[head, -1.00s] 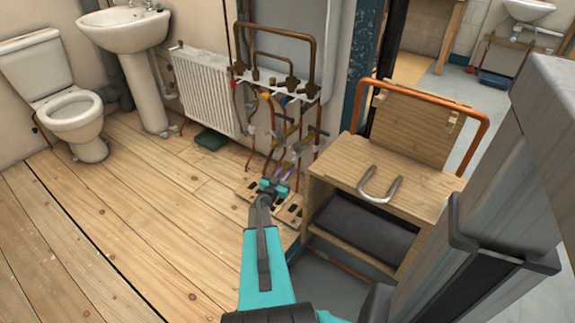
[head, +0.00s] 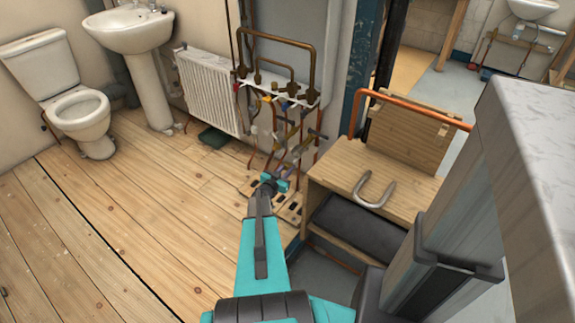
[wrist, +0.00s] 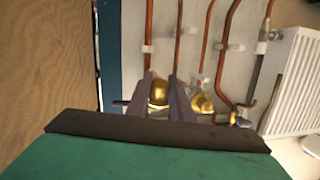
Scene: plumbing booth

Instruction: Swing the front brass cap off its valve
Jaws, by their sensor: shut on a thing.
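In the wrist view, my gripper (wrist: 166,88) has its two dark fingers closed on either side of a round brass cap (wrist: 158,92). A second brass piece (wrist: 203,103) sits just to the right, outside the fingers. The valve behind the held cap is mostly hidden by the fingers and the gripper body. In the head view, my gripper (head: 273,181) reaches low in front of the pipework. The cap is too small and covered to make out there.
Copper pipes (head: 290,140) run up the wall behind the gripper, beside a white radiator (head: 208,92). A wooden cabinet (head: 400,188) with a grey U-shaped pipe (head: 373,196) on top stands close on the right. The floorboards (head: 110,220) on the left are clear.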

